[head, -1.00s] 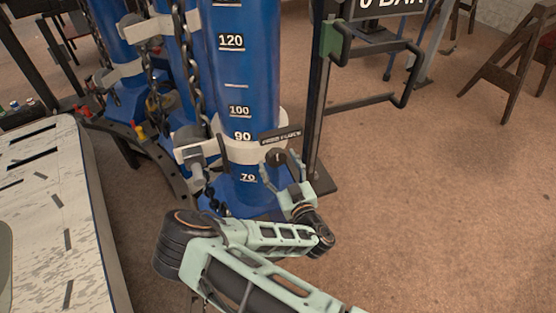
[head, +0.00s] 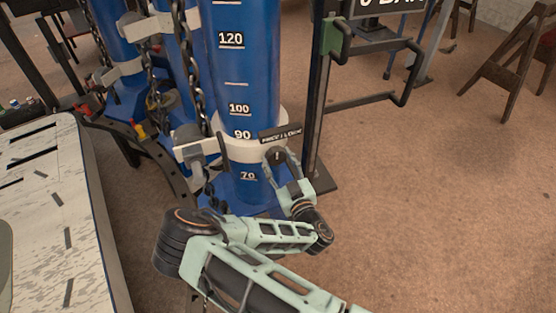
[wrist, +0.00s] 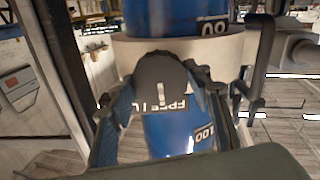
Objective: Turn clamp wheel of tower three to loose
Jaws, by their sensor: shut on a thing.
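The clamp wheel is a dark round knob (head: 276,155) on the pale collar (head: 236,150) of the nearest blue tower (head: 243,70). A dark label plate (head: 281,134) sits just above the wheel; its small text is hard to read in full. In the wrist view the wheel (wrist: 160,78) shows a pale pointer line on its face. My gripper (head: 279,163) is shut on the wheel, one finger on each side of it. Both fingers also show in the wrist view (wrist: 163,100). The wheel's far side is hidden. No tower number shows clearly.
A dark upright post (head: 318,95) with a bent handle stands close right of the tower. Chains (head: 197,75) and another blue tower (head: 176,70) are at left. A pale bench top (head: 45,200) lies at far left. The brown floor at right is open.

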